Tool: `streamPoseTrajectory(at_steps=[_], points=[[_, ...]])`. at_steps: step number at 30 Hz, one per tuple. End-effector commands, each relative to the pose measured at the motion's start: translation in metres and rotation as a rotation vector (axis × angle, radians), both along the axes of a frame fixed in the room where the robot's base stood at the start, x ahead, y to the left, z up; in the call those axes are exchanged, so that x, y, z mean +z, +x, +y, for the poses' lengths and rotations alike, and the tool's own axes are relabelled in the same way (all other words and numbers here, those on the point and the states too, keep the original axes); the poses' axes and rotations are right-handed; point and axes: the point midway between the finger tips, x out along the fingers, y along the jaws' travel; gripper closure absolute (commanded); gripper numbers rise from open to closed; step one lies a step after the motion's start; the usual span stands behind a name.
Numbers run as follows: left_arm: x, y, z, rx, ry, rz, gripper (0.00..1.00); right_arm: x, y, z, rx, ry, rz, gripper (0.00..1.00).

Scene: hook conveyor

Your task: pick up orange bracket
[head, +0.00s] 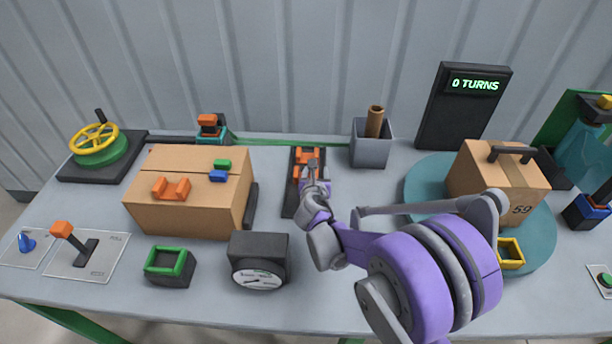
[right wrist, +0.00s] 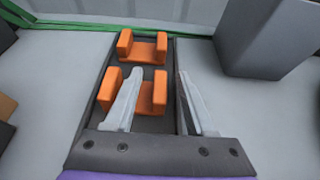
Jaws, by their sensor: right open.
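Two orange brackets lie one behind the other in a narrow dark tray (head: 291,200). In the right wrist view the near bracket (right wrist: 159,92) and the far bracket (right wrist: 143,52) both show their U shape. My right gripper (right wrist: 161,73) is open and empty, its fingers over the tray. The left finger covers the middle of the near bracket; the right finger is to the right of it. I cannot tell the height gap. In the head view the gripper (head: 313,168) partly hides the orange brackets (head: 300,164). Another orange bracket (head: 172,189) sits on a cardboard box. My left gripper is not in view.
The cardboard box (head: 190,216) stands left of the tray, with green and blue blocks on top. A gauge (head: 260,246) is in front. A grey bin (head: 371,148) stands behind right. A numbered box (head: 484,184) rests on a teal turntable (head: 420,178) at right.

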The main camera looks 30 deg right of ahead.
Motion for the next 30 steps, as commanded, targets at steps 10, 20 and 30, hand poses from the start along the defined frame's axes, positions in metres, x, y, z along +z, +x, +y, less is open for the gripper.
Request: streamPoseTrajectory(at_steps=[10, 20, 30], points=[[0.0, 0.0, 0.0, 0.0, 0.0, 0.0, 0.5, 0.0, 0.0, 0.0, 0.0, 0.0, 0.0, 0.79], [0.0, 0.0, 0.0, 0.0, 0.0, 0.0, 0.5, 0.0, 0.0, 0.0, 0.0, 0.0, 0.0, 1.0], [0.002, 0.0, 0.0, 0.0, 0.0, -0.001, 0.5, 0.013, -0.001, 0.0, 0.0, 0.0, 0.0, 1.0]])
